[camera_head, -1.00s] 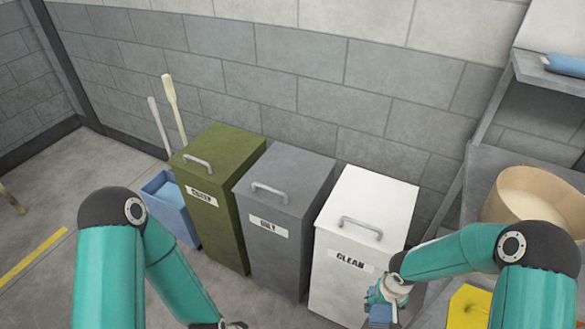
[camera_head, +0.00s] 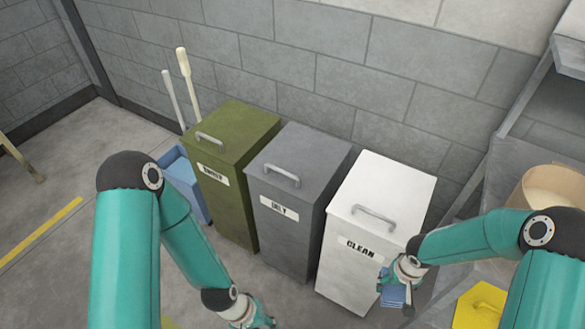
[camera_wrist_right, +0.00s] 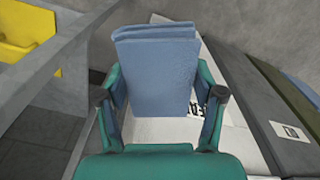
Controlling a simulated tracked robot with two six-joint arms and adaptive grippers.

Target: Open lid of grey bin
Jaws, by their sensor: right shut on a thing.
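The grey bin (camera_head: 285,240) stands between a green bin and a white bin, with its lid (camera_head: 308,152) shut. A metal handle (camera_head: 282,176) lies across the front of the lid, above a label that seems to read OILY. My left gripper (camera_head: 262,322) is low at the bottom edge, in front of the grey bin and apart from it; its fingers are too small and cut off to read. My right gripper (camera_head: 395,290) is in front of the white bin, shut on a folded blue cloth (camera_wrist_right: 155,75).
The green bin (camera_head: 228,190) and the white bin (camera_head: 385,190), labelled CLEAN, stand close on either side, lids shut. A blue bucket (camera_head: 183,175) and long handles (camera_head: 188,85) are at left. A yellow object (camera_head: 475,305) is at lower right.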

